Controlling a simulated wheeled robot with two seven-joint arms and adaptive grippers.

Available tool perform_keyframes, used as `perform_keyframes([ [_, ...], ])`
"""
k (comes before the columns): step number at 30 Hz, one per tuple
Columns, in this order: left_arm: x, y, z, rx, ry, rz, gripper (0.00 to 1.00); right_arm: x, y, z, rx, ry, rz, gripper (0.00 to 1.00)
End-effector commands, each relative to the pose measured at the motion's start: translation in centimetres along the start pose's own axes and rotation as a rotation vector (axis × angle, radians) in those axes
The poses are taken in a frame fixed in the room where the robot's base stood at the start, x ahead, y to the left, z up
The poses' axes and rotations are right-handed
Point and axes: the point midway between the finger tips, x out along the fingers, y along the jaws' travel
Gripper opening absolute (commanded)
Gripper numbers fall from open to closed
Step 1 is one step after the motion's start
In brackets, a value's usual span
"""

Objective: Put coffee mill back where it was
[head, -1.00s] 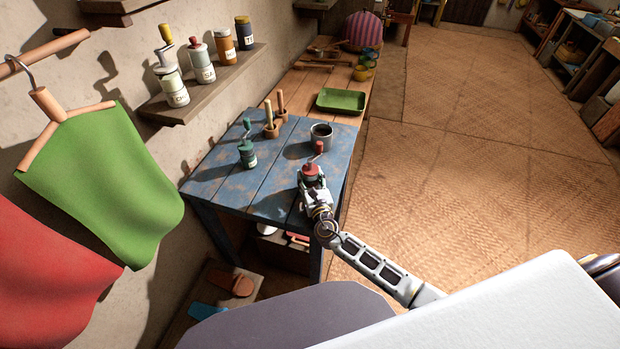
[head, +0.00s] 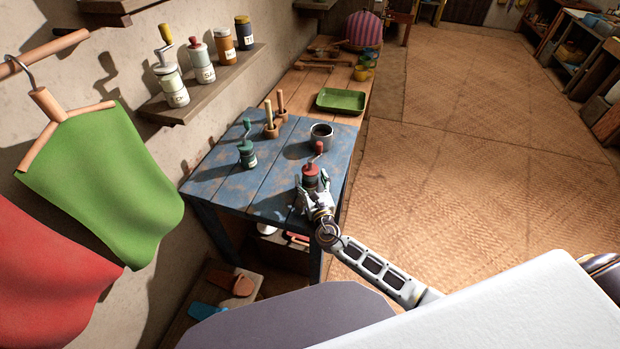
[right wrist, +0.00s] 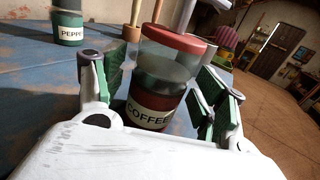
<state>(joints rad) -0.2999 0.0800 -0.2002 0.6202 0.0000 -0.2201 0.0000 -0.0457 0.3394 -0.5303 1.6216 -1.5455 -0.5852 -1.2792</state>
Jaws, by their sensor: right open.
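The coffee mill (head: 311,177), with a red top, a red-knobbed crank and a dark body, stands upright near the right front part of the blue table (head: 222,182). In the right wrist view the mill (right wrist: 150,118) shows its COFFEE label between the fingers. My right gripper (head: 312,186) is open, with one finger on either side of the mill and visible gaps between. In the right wrist view the palm hides the mill's base. My left gripper is not in view.
A green pepper mill (head: 247,154) stands left on the table. A metal pot (head: 321,138) and wooden mortars (head: 271,130) stand behind. A green tray (head: 341,100) lies farther back.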

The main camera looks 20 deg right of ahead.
Motion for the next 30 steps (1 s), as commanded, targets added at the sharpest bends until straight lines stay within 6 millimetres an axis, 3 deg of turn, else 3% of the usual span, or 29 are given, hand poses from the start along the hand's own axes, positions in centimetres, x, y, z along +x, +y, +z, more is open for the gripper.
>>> perform_keyframes([
  [30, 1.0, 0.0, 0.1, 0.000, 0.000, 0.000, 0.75, -10.1, 0.0, -0.1, 0.000, 0.000, 0.000, 0.71],
])
